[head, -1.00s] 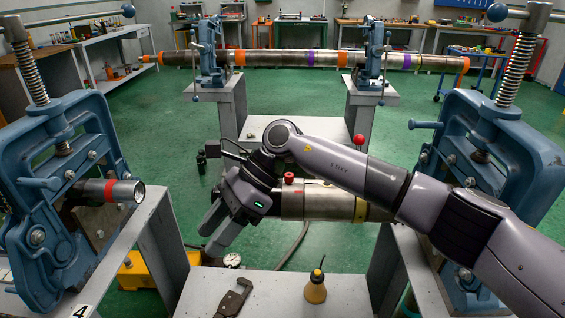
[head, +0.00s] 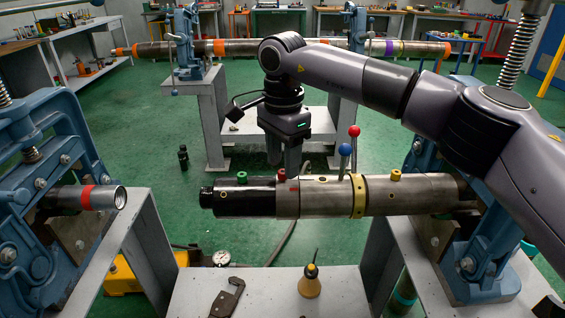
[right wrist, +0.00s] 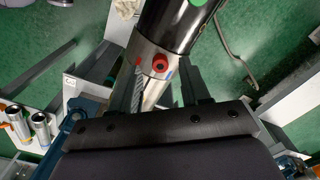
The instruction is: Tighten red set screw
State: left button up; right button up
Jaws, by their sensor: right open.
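The red set screw (head: 281,189) is a small red knob on the steel collar of the pipe tool (head: 320,199), beside its black left section (head: 246,197). In the right wrist view the red screw (right wrist: 160,64) appears as a round red head with a dark socket, between the two fingers. My right gripper (head: 284,158) points down just above and behind the collar. Its fingers are open in the right wrist view (right wrist: 157,80) and hold nothing. Whether a finger touches the pipe I cannot tell. My left gripper is not in view.
A green screw (head: 241,175) and an orange one (head: 397,175) stand on the same tool. Blue-knobbed (head: 345,150) and red-knobbed (head: 354,131) levers rise close to the right of my gripper. A left vise (head: 45,190) holds a red-banded pipe stub (head: 90,197).

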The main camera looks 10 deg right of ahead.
jog(key=shift+f, duration=0.8)
grip_shut()
jog(key=shift+m, duration=0.3)
